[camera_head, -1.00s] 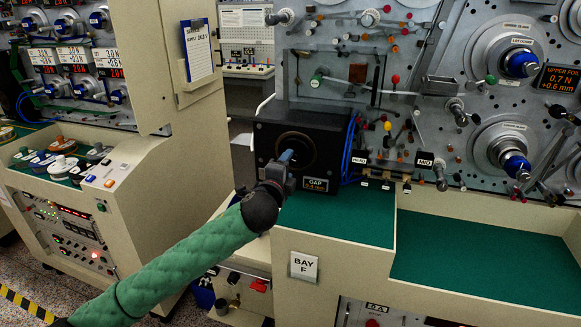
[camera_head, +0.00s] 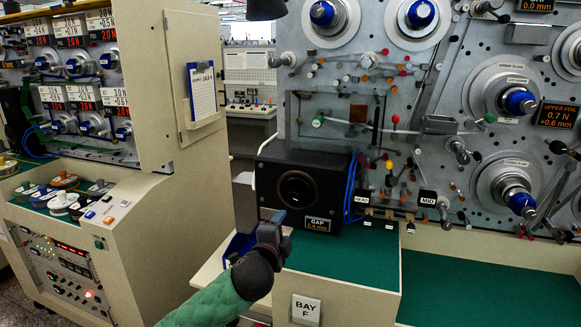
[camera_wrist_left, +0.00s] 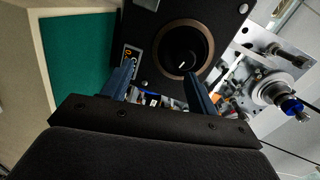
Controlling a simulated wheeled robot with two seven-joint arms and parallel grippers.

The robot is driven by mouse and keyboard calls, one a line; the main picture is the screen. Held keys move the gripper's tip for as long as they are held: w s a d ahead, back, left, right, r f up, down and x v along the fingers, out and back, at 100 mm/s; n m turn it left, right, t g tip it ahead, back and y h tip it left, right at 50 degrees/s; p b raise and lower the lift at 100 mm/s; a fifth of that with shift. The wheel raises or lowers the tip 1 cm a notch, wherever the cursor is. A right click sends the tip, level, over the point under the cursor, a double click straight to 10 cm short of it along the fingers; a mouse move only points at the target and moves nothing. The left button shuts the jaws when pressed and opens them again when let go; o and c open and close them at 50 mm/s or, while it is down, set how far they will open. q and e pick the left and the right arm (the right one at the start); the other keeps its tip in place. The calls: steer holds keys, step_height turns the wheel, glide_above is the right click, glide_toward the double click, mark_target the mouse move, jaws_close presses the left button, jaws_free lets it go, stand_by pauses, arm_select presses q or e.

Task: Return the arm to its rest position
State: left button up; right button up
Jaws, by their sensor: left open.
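My left gripper (camera_head: 274,226) is in front of and below the black gap box (camera_head: 330,190), above the front of the green shelf. Its arm wears a green padded sleeve and comes in from the lower left. In the left wrist view the two blue fingers (camera_wrist_left: 158,82) are apart, with nothing held between them. My right gripper is in neither view.
The winding machine panel (camera_head: 440,110) with spindles and rollers stands behind the box. The green shelf (camera_head: 345,253) is clear in front. A cream cabinet (camera_head: 150,225) with reels on top stands at left. A clipboard (camera_head: 202,88) hangs on its tall side panel.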

arm_select(q)
steer(key=s+a+f+n+g+y, duration=0.25)
steer(key=s+a+f+n, duration=0.25)
steer(key=s+f, duration=0.5)
steer(key=s+a+f+n+g+y, duration=0.1)
steer(key=s+a+f+n+g, duration=0.45)
steer(key=f, duration=0.65)
steer(key=s+a+f+n+g, duration=0.2)
steer(key=s+a+f, duration=0.15)
steer(key=s, duration=0.55)
steer(key=s+a+f+n+g, duration=0.1)
steer(key=s+a+f+n, duration=0.2)
steer(key=s, duration=0.5)
steer(key=s+a+f+n+g, duration=0.2)
steer(key=s+f, duration=0.3)
steer(key=s, duration=0.4)
steer(key=s+f+x, duration=0.1)
steer(key=s+x, duration=0.1)
steer(key=x, duration=0.9)
steer(key=s+x, duration=0.2)
steer(key=x, duration=1)
steer(key=s+f, duration=0.4)
steer(key=f, duration=0.7)
steer(key=s+f+g, duration=0.1)
steer(key=s+f, duration=0.2)
steer(key=f, duration=0.8)
steer(key=shift+s+d+f+g, duration=0.25)
steer(key=shift+s+f+g, duration=0.05)
steer(key=shift+s+f, duration=0.1)
